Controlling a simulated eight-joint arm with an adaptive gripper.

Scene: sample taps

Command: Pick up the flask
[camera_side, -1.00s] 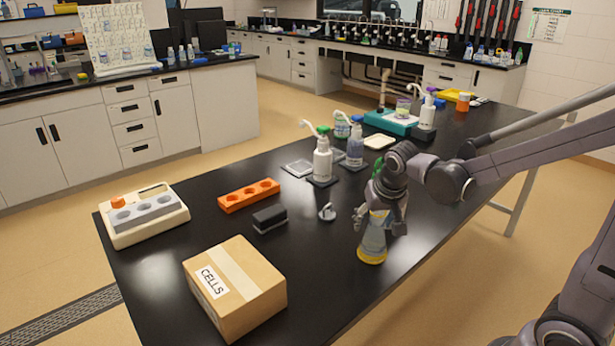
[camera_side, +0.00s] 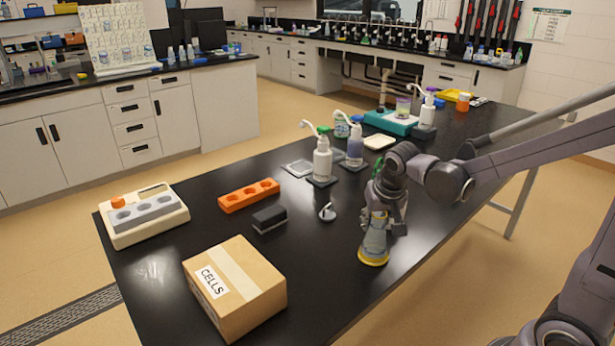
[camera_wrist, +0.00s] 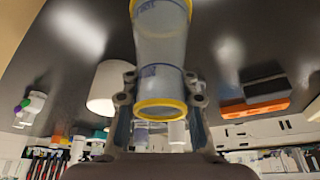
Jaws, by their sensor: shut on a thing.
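The flask (camera_side: 374,245) is a clear, greyish vessel with a yellow band at its base, upright on or just above the black bench; I cannot tell if it touches. In the wrist view the flask (camera_wrist: 161,45) fills the upper middle, with yellow rings at its mouth and base. My gripper (camera_side: 384,207) is around the flask's upper part from above in the side view. Its fingers (camera_wrist: 158,100) lie on both sides of the flask's neck in the wrist view, shut on it. The fingers hide part of the neck.
A CELLS box (camera_side: 236,288) stands at the front left. A small grey-white piece (camera_side: 327,212), a dark block (camera_side: 270,219) and an orange rack (camera_side: 249,195) lie left of the flask. Dispenser bottles (camera_side: 322,158) stand behind. The bench (camera_side: 320,275) is clear between box and flask.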

